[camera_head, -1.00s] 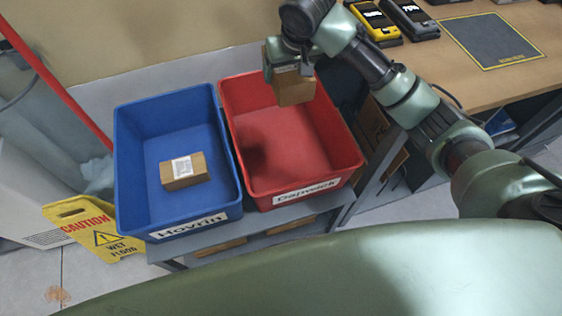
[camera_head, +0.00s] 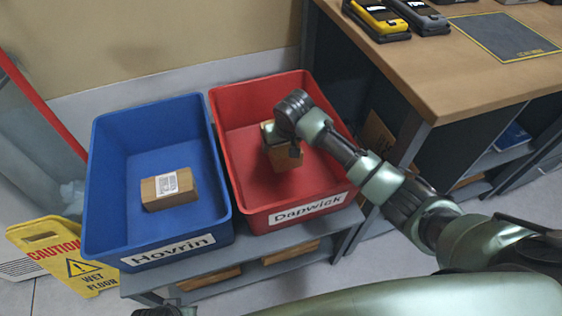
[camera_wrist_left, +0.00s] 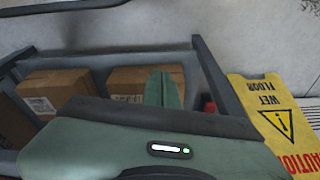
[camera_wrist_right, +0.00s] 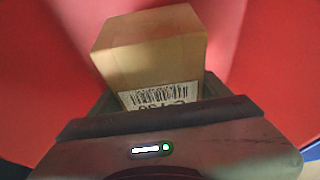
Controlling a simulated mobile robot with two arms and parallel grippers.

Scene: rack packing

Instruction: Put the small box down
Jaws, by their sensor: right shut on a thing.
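My right gripper (camera_head: 282,140) is shut on a small brown cardboard box (camera_head: 287,158), inside the walls of the red bin labelled Dapwick (camera_head: 331,203). In the right wrist view the small box (camera_wrist_right: 150,60) sits between the fingers, with a barcode label facing the gripper and red bin surfaces around it. I cannot tell whether its underside touches the bin floor. My left gripper (camera_wrist_left: 164,90) shows in the left wrist view with its fingers together and empty, in front of a shelf.
The blue bin labelled Hovrin (camera_head: 103,235) stands left of the red bin and holds another cardboard box (camera_head: 168,189). A yellow wet floor sign (camera_head: 75,262) is at the left. A wooden table (camera_head: 440,75) is at the right. Boxes (camera_wrist_left: 55,90) lie on the shelf below.

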